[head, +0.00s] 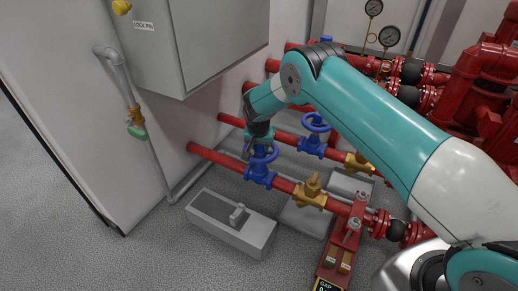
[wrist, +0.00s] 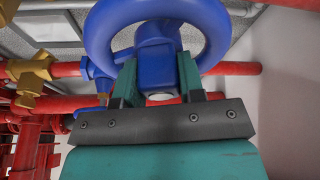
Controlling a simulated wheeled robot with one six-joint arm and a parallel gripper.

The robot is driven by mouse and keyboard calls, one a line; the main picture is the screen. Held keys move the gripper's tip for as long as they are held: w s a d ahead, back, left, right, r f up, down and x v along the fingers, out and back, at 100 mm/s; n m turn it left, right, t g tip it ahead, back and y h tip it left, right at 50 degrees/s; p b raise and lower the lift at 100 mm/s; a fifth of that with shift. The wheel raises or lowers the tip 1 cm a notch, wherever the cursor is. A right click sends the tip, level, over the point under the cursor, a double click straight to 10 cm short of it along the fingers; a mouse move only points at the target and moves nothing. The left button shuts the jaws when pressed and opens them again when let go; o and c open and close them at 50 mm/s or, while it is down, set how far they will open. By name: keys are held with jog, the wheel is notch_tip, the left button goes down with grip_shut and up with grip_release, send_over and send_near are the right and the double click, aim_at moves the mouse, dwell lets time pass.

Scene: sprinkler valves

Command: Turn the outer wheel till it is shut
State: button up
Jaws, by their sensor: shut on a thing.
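The outer wheel (wrist: 104,34) is a blue ring on a blue valve, large at the top of the wrist view. In the head view, the wheel (head: 264,158) sits over the front red pipe, partly hidden by my gripper (head: 258,139). In the wrist view, the two teal fingers of my gripper (wrist: 157,76) stand either side of the wheel's blue middle part and are shut on it. The wheel's far side and stem are partly hidden.
A second blue wheel (head: 314,122) stands on the pipe behind. A yellow valve (head: 311,190) sits on the front pipe to the right. A grey box (head: 231,224) lies on the floor in front. A grey cabinet (head: 205,40) hangs on the wall.

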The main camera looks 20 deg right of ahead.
jog(key=shift+w+a+f+m+h+b, duration=0.15)
jog(key=shift+m+b, duration=0.15)
jog(key=shift+m, duration=0.3)
jog(key=shift+s+d+f+m+h+b, duration=0.15)
jog(key=shift+m+b, duration=0.1)
jog(key=shift+m, duration=0.35)
jog(key=o, duration=1)
jog(key=shift+r+p, duration=0.35)
jog(key=shift+o, duration=0.2)
jog(key=shift+r, duration=0.1)
notch_tip(320, 180, up, 7)
jog(key=p, duration=0.5)
